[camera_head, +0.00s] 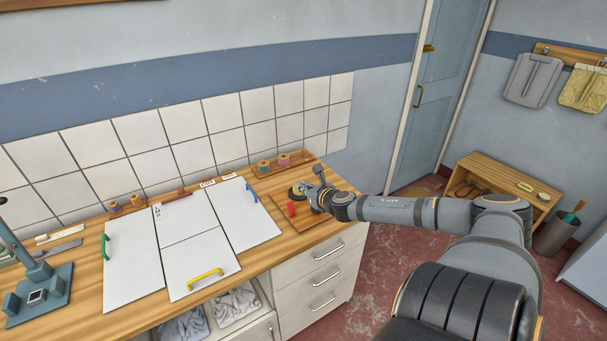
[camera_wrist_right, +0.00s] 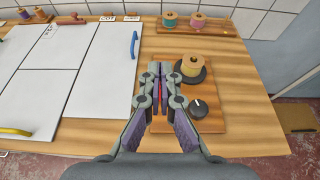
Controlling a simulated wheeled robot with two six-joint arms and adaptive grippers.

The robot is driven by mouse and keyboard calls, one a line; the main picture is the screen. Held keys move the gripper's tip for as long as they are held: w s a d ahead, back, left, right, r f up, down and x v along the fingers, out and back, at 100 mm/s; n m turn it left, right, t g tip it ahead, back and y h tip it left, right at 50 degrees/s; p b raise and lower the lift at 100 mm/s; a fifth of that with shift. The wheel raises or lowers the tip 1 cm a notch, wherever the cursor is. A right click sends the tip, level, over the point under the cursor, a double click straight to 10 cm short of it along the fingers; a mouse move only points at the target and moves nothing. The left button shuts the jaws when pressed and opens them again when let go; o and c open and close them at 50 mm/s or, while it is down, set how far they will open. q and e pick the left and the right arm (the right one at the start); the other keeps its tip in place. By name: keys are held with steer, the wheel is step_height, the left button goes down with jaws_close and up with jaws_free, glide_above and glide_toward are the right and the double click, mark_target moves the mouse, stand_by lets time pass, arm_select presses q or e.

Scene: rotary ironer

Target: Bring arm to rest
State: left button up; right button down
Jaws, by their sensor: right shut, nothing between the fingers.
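My right arm reaches in from the right in the head view, and its gripper (camera_head: 308,188) is over the right end of the wooden counter. In the right wrist view the gripper (camera_wrist_right: 158,68) has its fingers together, with nothing held. Below it is a brown wooden board (camera_wrist_right: 215,112) bearing a dark knob (camera_wrist_right: 206,112) and a dark disc with a yellow spool (camera_wrist_right: 191,66). A small red piece (camera_head: 292,209) shows beside the gripper on the board. Whether the fingertips touch anything is unclear. My left gripper is out of view.
White panels (camera_head: 133,262) with green, yellow and blue handles lie on the counter left of the board. A rack of thread spools (camera_wrist_right: 201,24) stands behind it. A teal device (camera_head: 38,290) is at far left. A shelf (camera_head: 517,178) and bin (camera_head: 558,234) stand at right.

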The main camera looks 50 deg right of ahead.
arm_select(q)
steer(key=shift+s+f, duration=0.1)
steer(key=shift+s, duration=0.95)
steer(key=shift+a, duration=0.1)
